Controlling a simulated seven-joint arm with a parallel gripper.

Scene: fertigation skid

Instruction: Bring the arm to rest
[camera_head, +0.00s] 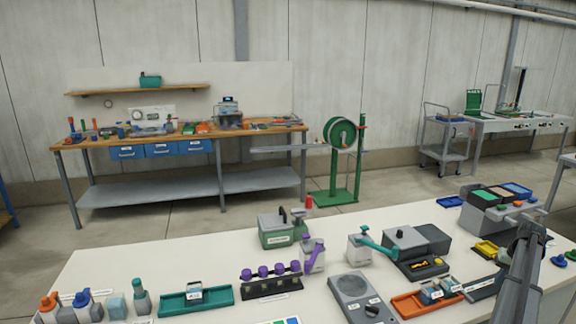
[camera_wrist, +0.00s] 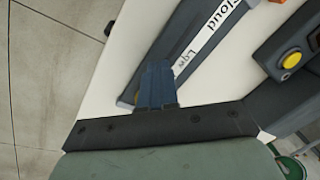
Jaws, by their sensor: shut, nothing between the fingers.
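My gripper (camera_wrist: 158,72) shows in the wrist view, its blue fingers together with nothing between them. It is over a grey strip with a white label (camera_wrist: 215,30) reading "Low" and "cloud". I cannot tell whether the fingertips touch the strip or are above it. In the head view my grey arm (camera_head: 518,270) reaches over the right part of the white bench (camera_head: 215,270); the fingers are too small to make out there.
A dark box with a yellow button (camera_wrist: 292,60) is at the right of the wrist view. Orange (camera_head: 408,306) and green (camera_head: 172,304) trays, a grey dial unit (camera_head: 362,298) and a green-based device (camera_head: 276,238) crowd the bench. A green hose reel (camera_head: 340,133) stands behind.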

